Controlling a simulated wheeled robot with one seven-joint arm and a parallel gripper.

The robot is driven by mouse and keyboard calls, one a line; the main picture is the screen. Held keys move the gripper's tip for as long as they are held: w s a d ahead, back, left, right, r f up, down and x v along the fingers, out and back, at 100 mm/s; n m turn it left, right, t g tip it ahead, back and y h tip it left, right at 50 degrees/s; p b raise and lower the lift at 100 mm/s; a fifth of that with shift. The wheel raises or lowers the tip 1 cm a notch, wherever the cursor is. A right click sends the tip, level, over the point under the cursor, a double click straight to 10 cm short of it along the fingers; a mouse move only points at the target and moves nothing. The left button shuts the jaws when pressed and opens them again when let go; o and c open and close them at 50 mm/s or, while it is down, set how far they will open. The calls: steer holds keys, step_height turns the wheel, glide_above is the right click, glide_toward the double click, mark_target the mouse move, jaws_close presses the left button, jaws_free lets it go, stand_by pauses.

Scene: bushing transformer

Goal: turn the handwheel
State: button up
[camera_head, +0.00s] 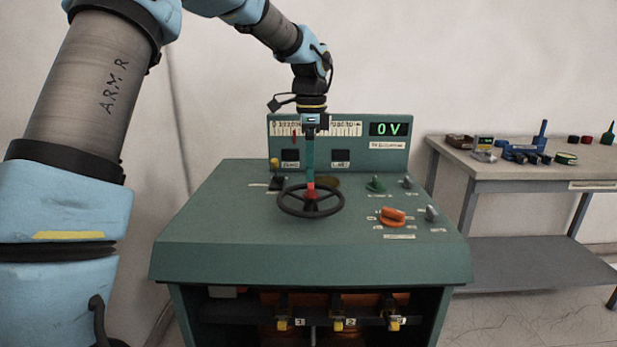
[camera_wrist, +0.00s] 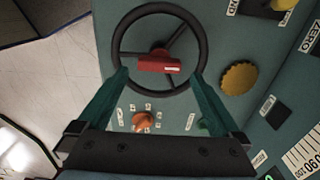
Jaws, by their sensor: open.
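The black handwheel (camera_head: 311,215) lies on the sloping top of the green console, with a red piece (camera_head: 312,194) at its hub. In the wrist view the wheel's rim (camera_wrist: 117,45) shows nearly whole, and the red hub piece (camera_wrist: 158,65) carries a small white label. My gripper (camera_head: 310,183) points down over the hub. In the wrist view its two green fingers (camera_wrist: 160,76) are spread apart, with the hub piece centred just beyond the gap between their tips. The gripper is open and holds nothing. I cannot tell whether a fingertip touches the wheel.
The console's upright panel has a dial scale and a green display (camera_head: 390,129) reading 0 V. An orange knob (camera_head: 393,215), a green knob (camera_head: 376,185) and a yellow knob (camera_wrist: 240,78) sit near the wheel. A workbench (camera_head: 520,178) with tools stands at the right.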

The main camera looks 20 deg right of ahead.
mark_target(311, 193)
steer(key=shift+f, duration=2.2)
jaws_close()
